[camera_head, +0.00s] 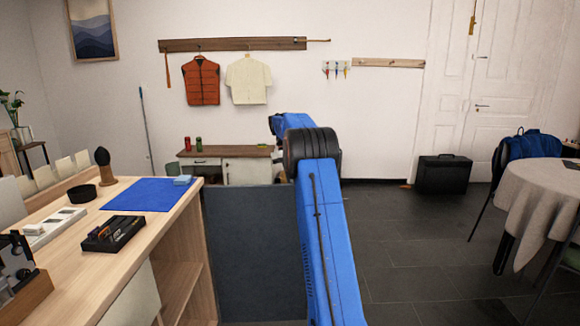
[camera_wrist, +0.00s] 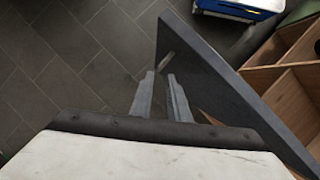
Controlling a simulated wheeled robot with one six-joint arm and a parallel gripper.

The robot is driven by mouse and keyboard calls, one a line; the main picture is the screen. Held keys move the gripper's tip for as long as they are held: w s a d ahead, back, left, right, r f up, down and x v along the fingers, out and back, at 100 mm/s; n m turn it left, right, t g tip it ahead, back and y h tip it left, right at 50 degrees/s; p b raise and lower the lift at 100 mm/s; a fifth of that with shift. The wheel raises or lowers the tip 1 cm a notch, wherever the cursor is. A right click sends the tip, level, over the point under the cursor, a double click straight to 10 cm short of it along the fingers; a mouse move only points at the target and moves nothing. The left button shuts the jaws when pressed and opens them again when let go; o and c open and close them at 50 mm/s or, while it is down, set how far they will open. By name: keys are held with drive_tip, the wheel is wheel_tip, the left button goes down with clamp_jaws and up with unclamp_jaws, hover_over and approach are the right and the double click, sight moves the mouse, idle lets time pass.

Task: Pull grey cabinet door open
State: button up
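The grey cabinet door (camera_head: 255,250) stands swung out from the wooden counter in the head view, its dark face towards me. In the wrist view the door (camera_wrist: 205,75) runs diagonally, with open wooden compartments behind it. A small bar handle (camera_wrist: 166,60) shows near the door's upper end. My gripper (camera_wrist: 160,75) has its two fingers apart, with a visible gap and nothing seen between them. The handle is just beyond the fingertips; I cannot tell whether they touch it. In the head view my blue arm hides the gripper.
The wooden counter (camera_head: 85,265) stands at left with a blue mat (camera_head: 148,194) and small items on it. Its open shelves (camera_wrist: 290,65) show in the wrist view. Tiled floor (camera_head: 400,265) is free at right, before a cloth-covered table (camera_head: 545,190) and a black case (camera_head: 443,174).

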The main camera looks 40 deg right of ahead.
drive_tip(key=v, duration=0.8)
drive_tip(key=shift+w+r, duration=0.15)
drive_tip(key=shift+r, duration=0.1)
drive_tip(key=s+a+r+t+h, duration=0.1)
drive_tip(key=s+a+r, duration=0.3)
drive_tip(key=a, duration=0.3)
drive_tip(key=s+a+r+t, duration=0.1)
drive_tip(key=s+a+r, duration=0.3)
drive_tip(key=a, duration=0.4)
drive_tip(key=s+a+t, duration=0.3)
drive_tip(key=s+a, duration=0.8)
drive_tip(key=s, duration=0.1)
drive_tip(key=s+a+f+t, duration=0.1)
drive_tip(key=s+a+f, duration=0.3)
drive_tip(key=s, duration=0.5)
drive_tip(key=s+a+f+t, duration=0.1)
drive_tip(key=s+a+f, duration=0.4)
drive_tip(key=s+f, duration=0.3)
drive_tip(key=s+a+f+t+y, duration=0.1)
drive_tip(key=s+a+f, duration=0.4)
drive_tip(key=s, duration=0.5)
drive_tip(key=shift+s+f+t, duration=0.3)
drive_tip(key=shift+f+t, duration=0.25)
drive_tip(key=shift+t, duration=0.05)
